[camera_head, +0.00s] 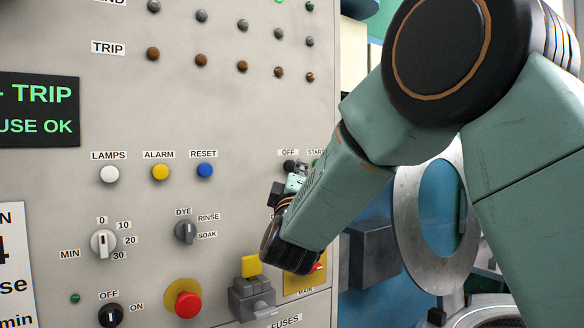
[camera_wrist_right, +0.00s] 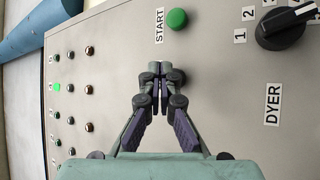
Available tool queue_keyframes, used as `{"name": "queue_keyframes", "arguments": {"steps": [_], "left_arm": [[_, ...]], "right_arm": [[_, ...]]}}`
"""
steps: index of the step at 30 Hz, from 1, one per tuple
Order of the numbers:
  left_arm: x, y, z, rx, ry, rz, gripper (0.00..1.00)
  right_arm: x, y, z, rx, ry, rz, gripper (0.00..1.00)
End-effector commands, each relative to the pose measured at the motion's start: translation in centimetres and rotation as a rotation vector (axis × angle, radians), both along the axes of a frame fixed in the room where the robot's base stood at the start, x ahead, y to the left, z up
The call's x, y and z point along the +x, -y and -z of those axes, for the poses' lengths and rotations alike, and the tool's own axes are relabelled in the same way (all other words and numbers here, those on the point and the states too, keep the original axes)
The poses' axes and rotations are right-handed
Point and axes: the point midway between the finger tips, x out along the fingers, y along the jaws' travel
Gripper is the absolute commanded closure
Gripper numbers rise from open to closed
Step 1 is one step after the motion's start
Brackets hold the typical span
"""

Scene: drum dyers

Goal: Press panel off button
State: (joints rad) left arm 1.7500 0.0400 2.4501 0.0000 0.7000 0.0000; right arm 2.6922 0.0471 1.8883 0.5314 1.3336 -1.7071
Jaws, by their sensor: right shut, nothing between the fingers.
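The control panel (camera_head: 250,110) fills the left and middle of the head view. A black button (camera_head: 289,165) sits under an OFF label, beside the START label, near the panel's right edge. My right gripper (camera_head: 300,168) is shut and empty, with its tips close to this button. I cannot tell whether they touch. In the right wrist view the shut fingertips (camera_wrist_right: 161,76) point at the panel below the green START button (camera_wrist_right: 177,18). My left gripper is not in view.
White, yellow and blue buttons (camera_head: 160,172) stand to the left. A red mushroom button (camera_head: 188,304), a black OFF/ON knob (camera_head: 110,315) and a grey fuse block (camera_head: 252,297) sit lower down. The wrist view shows a black dyer selector (camera_wrist_right: 287,25). A round metal drum rim (camera_head: 412,215) stands at right.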

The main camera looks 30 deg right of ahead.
Motion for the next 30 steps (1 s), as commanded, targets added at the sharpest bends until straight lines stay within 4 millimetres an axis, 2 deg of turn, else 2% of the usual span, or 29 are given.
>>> {"name": "queue_keyframes", "arguments": {"steps": [18,30], "left_arm": [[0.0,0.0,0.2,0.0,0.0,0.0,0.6],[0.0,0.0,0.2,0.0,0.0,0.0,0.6]], "right_arm": [[-4.7,0.4,0.0,0.001,0.001,0.0,1.0],[-5.0,0.4,0.0,0.001,0.001,0.0,1.0]]}}
